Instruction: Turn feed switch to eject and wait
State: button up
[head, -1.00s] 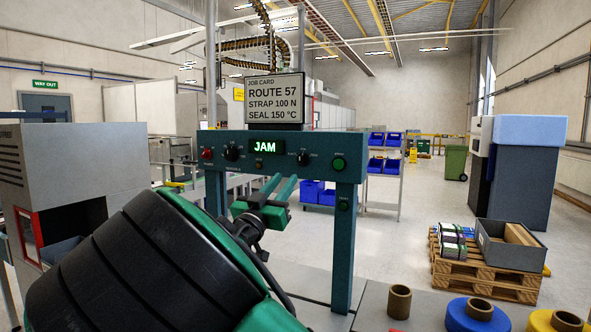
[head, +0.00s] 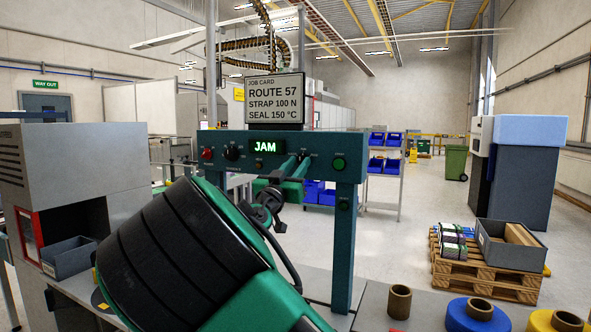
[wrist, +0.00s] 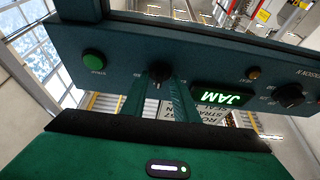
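The teal control panel (head: 215,142) carries a lit display (head: 265,147) reading JAM and two black rotary switches. The right-hand switch (wrist: 159,71) shows in the wrist view between my fingertips; its label is too small to read, so I cannot tell that it is the feed switch. In the head view my fingers cover most of it. The other switch (head: 232,153) is left of the display. My gripper (head: 297,164) is open at the panel, its fingertips (wrist: 158,84) on either side of the right-hand switch. I cannot tell whether they touch it.
A green button (head: 339,164) is right of the switch, and a red button (head: 207,154) is at the panel's left end. An amber lamp (wrist: 254,74) is beside the display. A job card sign (head: 274,100) stands above. Tape rolls (head: 477,315) stand at the lower right.

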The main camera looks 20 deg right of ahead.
grip_shut()
jog(key=shift+n, duration=0.4)
jog(key=n+t+y, duration=0.1)
jog(key=n, duration=0.2)
jog(key=n+t+y, duration=0.1)
jog(key=n+y, duration=0.1)
jog(key=n, duration=0.2)
jog(key=shift+s+d+r+n, duration=0.15)
jog(key=shift+s+r+n, duration=0.05)
jog(key=shift+n, duration=0.1)
jog(key=n+y, duration=0.1)
jog(key=n, duration=0.2)
jog(key=n+y, duration=0.2)
jog(key=n, duration=0.1)
jog(key=shift+r+t, duration=0.15)
jog(key=shift+t, duration=0.25)
jog(key=shift+n+y, duration=0.6)
jog(key=shift+n, duration=0.5)
